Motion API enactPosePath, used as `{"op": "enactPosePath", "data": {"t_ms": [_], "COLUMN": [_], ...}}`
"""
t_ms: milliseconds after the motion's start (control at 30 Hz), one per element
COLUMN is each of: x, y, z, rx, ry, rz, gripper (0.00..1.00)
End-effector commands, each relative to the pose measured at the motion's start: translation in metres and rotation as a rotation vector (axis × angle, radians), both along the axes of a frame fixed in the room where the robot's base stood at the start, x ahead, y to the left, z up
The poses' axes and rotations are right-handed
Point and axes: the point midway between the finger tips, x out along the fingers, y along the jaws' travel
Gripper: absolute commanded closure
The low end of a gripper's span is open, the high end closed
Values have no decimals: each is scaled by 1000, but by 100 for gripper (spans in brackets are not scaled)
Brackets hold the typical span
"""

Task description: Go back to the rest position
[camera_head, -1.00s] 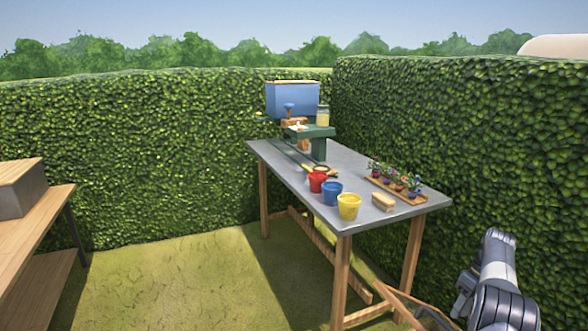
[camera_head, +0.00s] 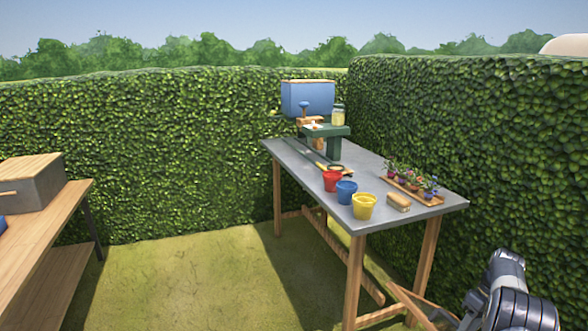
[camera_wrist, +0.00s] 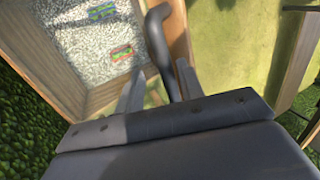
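My gripper (camera_wrist: 158,85) shows in the wrist view with its two grey fingers apart. A dark curved bar (camera_wrist: 158,45) shows between the fingers; I cannot tell whether it touches them. Below the gripper is a wooden box (camera_wrist: 40,55) with a pale speckled bottom and small coloured packets (camera_wrist: 120,52). In the head view my arm is at the lower right, beside the table, and my gripper is out of sight there.
A grey-topped table (camera_head: 300,158) carries red (camera_head: 331,181), blue (camera_head: 346,192) and yellow (camera_head: 364,206) buckets, a brush (camera_head: 398,202), a flower tray (camera_head: 412,190) and a green stand (camera_head: 325,131). A wooden bench (camera_head: 45,225) is at left. Hedges (camera_head: 150,160) enclose open grass (camera_head: 190,285).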

Motion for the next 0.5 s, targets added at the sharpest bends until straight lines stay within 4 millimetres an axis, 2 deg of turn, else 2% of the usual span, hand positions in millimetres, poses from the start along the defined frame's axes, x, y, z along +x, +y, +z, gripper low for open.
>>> {"op": "enactPosePath", "data": {"t_ms": [500], "x": [8], "y": [-23], "z": [61], "rx": [-2], "ry": [-2], "rz": [-3], "gripper": [64]}}
